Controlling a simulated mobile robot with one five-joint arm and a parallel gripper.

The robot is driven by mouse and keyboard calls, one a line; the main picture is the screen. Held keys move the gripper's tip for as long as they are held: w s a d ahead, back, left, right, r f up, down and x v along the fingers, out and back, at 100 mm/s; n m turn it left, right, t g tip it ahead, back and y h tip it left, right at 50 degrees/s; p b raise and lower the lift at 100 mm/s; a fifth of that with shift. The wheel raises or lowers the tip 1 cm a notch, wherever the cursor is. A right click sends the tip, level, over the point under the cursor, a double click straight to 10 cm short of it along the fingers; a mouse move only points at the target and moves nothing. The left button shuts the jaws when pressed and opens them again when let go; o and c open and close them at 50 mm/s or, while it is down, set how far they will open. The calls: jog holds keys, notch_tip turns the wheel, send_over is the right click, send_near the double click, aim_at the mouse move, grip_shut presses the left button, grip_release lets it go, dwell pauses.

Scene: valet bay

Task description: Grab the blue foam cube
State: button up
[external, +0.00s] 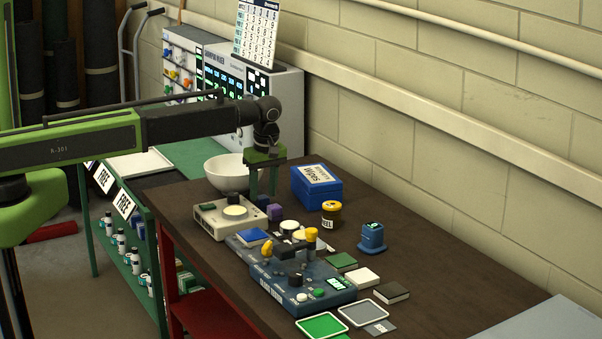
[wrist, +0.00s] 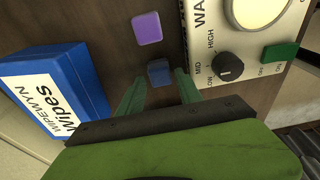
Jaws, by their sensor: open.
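The blue foam cube (wrist: 159,72) sits on the brown bench in the wrist view, between the tips of my two green fingers. My gripper (wrist: 160,78) is open, with a gap on each side of the cube. In the external view my gripper (external: 263,191) points down over the bench, and the dark blue cube (external: 262,201) shows small and partly hidden at the fingers. A purple cube (wrist: 147,28) lies just beyond it; it also shows in the external view (external: 275,212).
A blue wipes box (external: 317,187) stands right of my gripper, and a cream device with a dial (external: 221,225) stands close on the left. A white bowl (external: 222,172) is behind. Blue control boxes (external: 300,290) and a yellow-lidded jar (external: 331,214) are nearer the camera.

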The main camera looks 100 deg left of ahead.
aim_at(263, 197)
notch_tip(263, 197, down, 3)
jog(key=shift+s+a+f+b, duration=0.1)
jog(key=shift+s+b, duration=0.05)
jog(key=shift+b, duration=0.7)
jog(key=shift+r, duration=0.2)
grip_shut()
jog(key=shift+r, duration=0.1)
jog(key=r+p, duration=0.1)
jog(key=p, duration=0.1)
jog(key=r+p, duration=0.2)
jog(key=d+r+p, duration=0.1)
jog(key=r, duration=0.1)
jog(key=shift+r+p, duration=0.1)
jog(key=shift+p, duration=0.3)
jog(key=w+d+r+p, duration=0.2)
jog(key=d+r+p, duration=0.3)
jog(key=d, duration=0.5)
jog(key=shift+d+r+p, duration=0.25)
jog(key=shift+r+p, duration=0.05)
jog(key=shift+r, duration=0.05)
